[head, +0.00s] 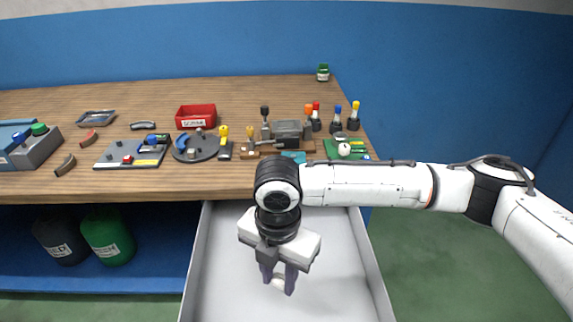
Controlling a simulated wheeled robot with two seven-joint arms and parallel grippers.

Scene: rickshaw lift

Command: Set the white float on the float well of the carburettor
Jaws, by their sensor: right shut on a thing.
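My right gripper (278,281) points down over the open pale tray below the bench front. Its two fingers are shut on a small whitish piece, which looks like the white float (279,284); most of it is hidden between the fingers. A grey metal block (288,130) on the bench, by a wooden base, may be the carburettor; its float well cannot be made out at this size. The gripper is well below and in front of it. My left gripper is not in view.
The pale tray (346,285) has raised side walls. On the bench (180,92) are a red bin (196,117), a dark round plate (202,147), several coloured-handled tools and a green mat (332,150) with a white ball. My right arm passes in front of the bench's right end.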

